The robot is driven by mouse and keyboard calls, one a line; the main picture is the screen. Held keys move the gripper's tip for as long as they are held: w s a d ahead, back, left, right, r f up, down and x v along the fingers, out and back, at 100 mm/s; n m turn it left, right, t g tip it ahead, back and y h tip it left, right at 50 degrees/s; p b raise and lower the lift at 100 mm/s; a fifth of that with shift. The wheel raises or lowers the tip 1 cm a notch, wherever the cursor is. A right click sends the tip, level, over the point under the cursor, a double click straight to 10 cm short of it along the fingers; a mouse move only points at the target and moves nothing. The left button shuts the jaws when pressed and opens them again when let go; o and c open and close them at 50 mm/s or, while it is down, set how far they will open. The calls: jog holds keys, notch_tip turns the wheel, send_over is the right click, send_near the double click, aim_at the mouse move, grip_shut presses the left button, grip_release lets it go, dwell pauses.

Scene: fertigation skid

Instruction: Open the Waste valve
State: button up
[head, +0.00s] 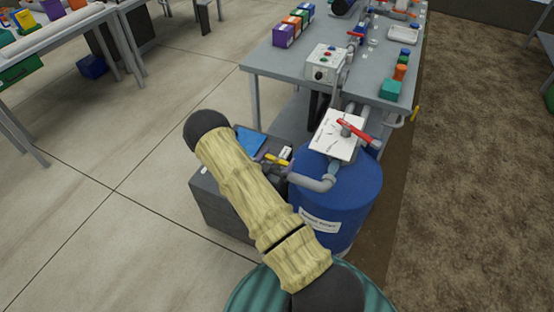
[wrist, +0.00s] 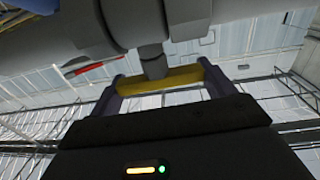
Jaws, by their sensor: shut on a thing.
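A yellow lever handle (head: 276,160) sits low beside the blue drum, under a grey pipe, with a small white tag (head: 286,153) near it. The tag's text is too small to read, so I cannot confirm it names the Waste valve. My gripper (head: 267,157) is at this handle, partly hidden behind my own arm. In the wrist view, the yellow handle (wrist: 168,78) spans between the two purple-grey fingers of my gripper (wrist: 158,82), which are shut on it. A grey valve stem meets the handle's middle, below a thick grey pipe (wrist: 110,25).
A blue drum (head: 350,200) carries a white plate and a red-handled valve (head: 357,131). The grey pipe (head: 312,182) bends close by my gripper. A dark grey box (head: 215,205) stands at left. A bench (head: 265,62) is behind.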

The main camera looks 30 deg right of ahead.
jog(key=shift+n+t+y, duration=0.5)
jog(key=shift+t, duration=0.1)
jog(key=o, duration=0.9)
jog(key=b+v, duration=0.2)
jog(key=v, duration=1.5)
jog(key=shift+a+b, duration=0.25)
jog(key=shift+b, duration=0.05)
jog(key=shift+s, duration=0.1)
